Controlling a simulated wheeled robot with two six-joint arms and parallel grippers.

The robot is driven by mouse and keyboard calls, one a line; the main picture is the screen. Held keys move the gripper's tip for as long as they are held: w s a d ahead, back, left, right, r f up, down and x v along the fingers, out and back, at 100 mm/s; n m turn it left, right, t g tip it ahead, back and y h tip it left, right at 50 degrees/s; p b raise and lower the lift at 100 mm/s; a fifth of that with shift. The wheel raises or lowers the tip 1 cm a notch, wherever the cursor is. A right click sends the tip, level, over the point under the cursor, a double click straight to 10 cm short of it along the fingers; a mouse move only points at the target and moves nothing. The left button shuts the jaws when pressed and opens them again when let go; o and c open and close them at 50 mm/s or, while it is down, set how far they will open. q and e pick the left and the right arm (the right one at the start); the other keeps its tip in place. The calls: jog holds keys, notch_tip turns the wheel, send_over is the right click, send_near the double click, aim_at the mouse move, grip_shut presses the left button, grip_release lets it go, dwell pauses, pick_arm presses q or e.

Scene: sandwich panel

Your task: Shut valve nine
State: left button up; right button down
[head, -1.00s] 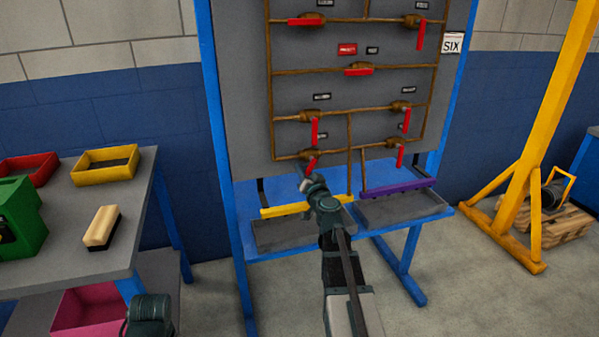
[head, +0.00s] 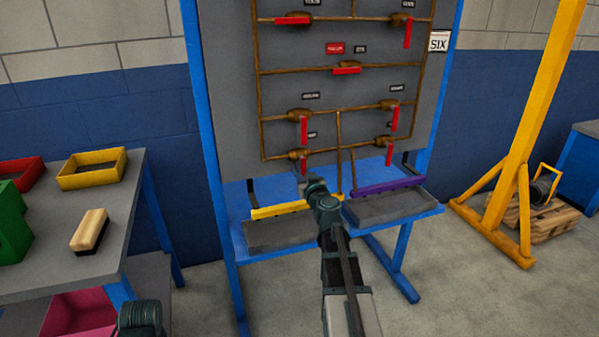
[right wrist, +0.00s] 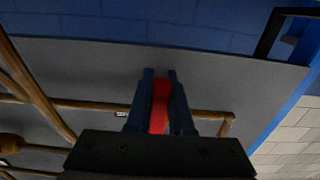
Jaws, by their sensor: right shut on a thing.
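The upright grey panel (head: 228,100) carries brown pipes and several valves with red levers. My right gripper (head: 303,180) reaches up to the bottom-left valve (head: 298,154). Its red lever (head: 304,166) hangs down, its lower end at the gripper. In the right wrist view the two dark fingers (right wrist: 160,80) are shut on the red lever (right wrist: 160,103). The small tags are too blurred to read, so I cannot tell which valve is nine. Part of my left arm shows at the bottom left of the head view; its jaws do not show.
Below the panel is a blue-framed shelf with a yellow strip (head: 282,209), a purple strip (head: 388,187) and grey trays. A grey table (head: 40,255) with a brush (head: 90,231) and bins stands left. A yellow post (head: 525,130) stands right, with grey floor between.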

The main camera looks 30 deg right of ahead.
dwell(0.3)
jog(key=c, duration=0.8)
grip_release()
jog(key=shift+s, duration=0.1)
